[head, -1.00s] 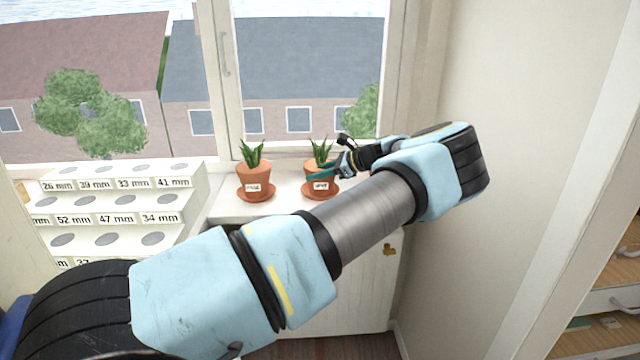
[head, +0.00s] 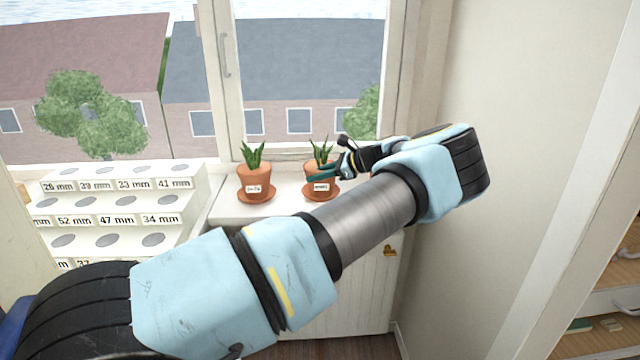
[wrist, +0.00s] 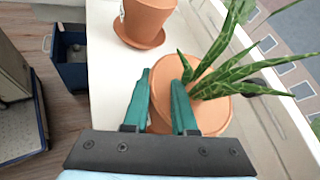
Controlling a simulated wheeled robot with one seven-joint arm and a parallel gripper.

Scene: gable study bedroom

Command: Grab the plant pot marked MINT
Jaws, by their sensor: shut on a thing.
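Two terracotta pots with spiky green plants stand on the white windowsill, each with a small white label too small to read surely. My gripper (head: 325,175) is at the right pot (head: 321,190). In the wrist view its teal fingers (wrist: 162,90) are shut on this right pot (wrist: 213,82), at its rim, with a strip of the wall between them. The plant leans up beside the fingers. The left pot (head: 254,184) stands apart on its saucer; it also shows at the top of the wrist view (wrist: 148,16). Whether the right pot is lifted I cannot tell.
A white stepped rack (head: 120,205) with round holes and size labels stands left of the sill. The window is behind the pots. A bare wall (head: 510,130) is close on the right, and wooden shelves (head: 615,290) stand at the right edge.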

